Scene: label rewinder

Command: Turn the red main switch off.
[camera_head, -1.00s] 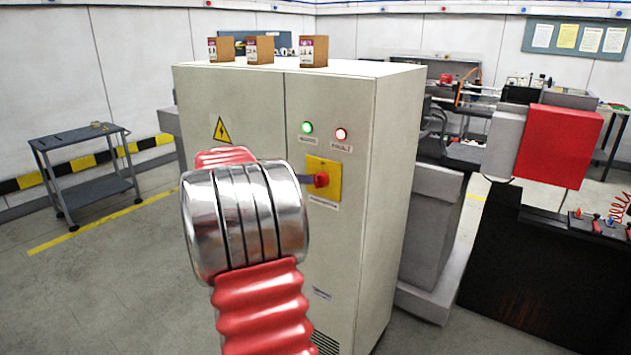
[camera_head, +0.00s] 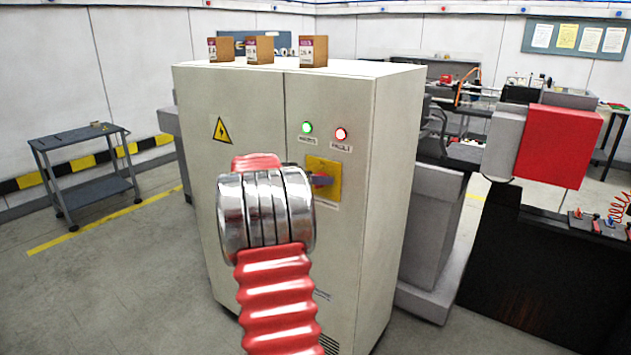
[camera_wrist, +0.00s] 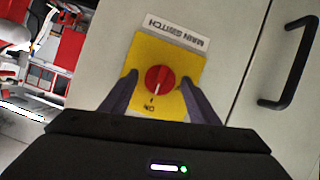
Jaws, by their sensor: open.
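The red main switch (camera_wrist: 159,80) is a round knob on a yellow plate (camera_wrist: 172,52), under a label reading MAIN SWITCH in the wrist view. That view shows it rotated, with "ON" printed near the knob's pointer mark. In the head view the yellow plate (camera_head: 326,180) is on the cabinet front, and my arm partly hides it and the knob. My gripper (camera_wrist: 158,90) is open, with one dark finger on each side of the knob. I cannot tell whether the fingers touch it.
The grey cabinet (camera_head: 254,110) has a green lamp (camera_head: 306,127) and a red lamp (camera_head: 341,133) above the switch. A black door handle (camera_wrist: 289,65) shows beside the plate in the wrist view. A grey cart (camera_head: 82,165) stands at left on open floor.

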